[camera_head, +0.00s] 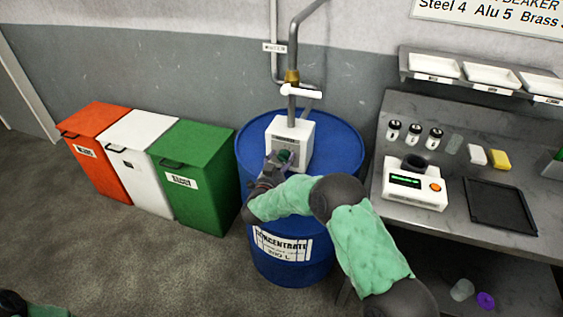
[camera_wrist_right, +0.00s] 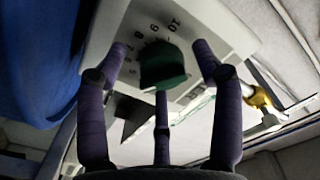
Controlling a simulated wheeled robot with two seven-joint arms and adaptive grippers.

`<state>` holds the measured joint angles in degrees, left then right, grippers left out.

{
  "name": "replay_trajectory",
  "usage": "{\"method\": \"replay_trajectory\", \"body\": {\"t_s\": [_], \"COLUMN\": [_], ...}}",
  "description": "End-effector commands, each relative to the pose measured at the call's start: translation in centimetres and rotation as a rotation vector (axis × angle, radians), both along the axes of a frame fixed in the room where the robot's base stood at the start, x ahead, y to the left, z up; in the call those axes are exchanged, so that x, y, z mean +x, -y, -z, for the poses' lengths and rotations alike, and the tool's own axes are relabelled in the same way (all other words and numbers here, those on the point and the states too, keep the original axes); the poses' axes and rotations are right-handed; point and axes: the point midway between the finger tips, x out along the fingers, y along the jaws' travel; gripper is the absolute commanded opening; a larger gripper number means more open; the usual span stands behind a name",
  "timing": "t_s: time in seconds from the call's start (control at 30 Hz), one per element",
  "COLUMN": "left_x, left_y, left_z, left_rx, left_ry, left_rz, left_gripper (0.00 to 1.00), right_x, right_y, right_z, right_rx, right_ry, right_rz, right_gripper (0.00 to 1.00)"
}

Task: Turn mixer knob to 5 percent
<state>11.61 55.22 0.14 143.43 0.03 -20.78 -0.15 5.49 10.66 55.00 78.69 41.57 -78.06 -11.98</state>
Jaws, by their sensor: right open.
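The mixer is a white box (camera_head: 301,140) on top of the blue concentrate drum (camera_head: 345,150). Its green knob (camera_head: 285,156) is on the front face, and it also shows in the right wrist view (camera_wrist_right: 163,66) beside a printed number scale. Numbers up to 10 show, but I cannot read the knob's setting. My right gripper (camera_head: 273,165) is at the box front. In the wrist view its purple fingers (camera_wrist_right: 160,68) are spread open around the knob, with visible gaps on both sides. My left gripper is out of view.
A pipe with a brass fitting (camera_head: 292,76) and white handle (camera_head: 300,91) rises above the box. Orange, white and green bins (camera_head: 190,150) stand left. A bench at right holds a scale (camera_head: 415,190), small jars and a black tray (camera_head: 500,207). Floor in front of the bins is clear.

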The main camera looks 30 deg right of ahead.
Motion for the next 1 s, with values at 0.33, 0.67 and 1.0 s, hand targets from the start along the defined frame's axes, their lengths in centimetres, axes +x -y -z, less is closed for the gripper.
{"method": "replay_trajectory", "body": {"t_s": [0.33,0.67,1.0], "left_x": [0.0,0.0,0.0], "left_y": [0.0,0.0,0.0], "left_z": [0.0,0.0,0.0], "left_rx": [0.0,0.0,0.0], "left_ry": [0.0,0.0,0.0], "left_rz": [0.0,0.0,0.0], "left_gripper": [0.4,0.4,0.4], "right_x": [-3.1,-6.8,-7.8], "right_y": [-3.8,-8.1,-9.1], "right_z": [0.0,0.0,0.1], "right_rx": [0.0,0.001,0.001], "right_ry": [-0.001,-0.001,-0.002], "right_rz": [-0.005,-0.004,-0.001], "right_gripper": [0.67,0.67,0.67]}}
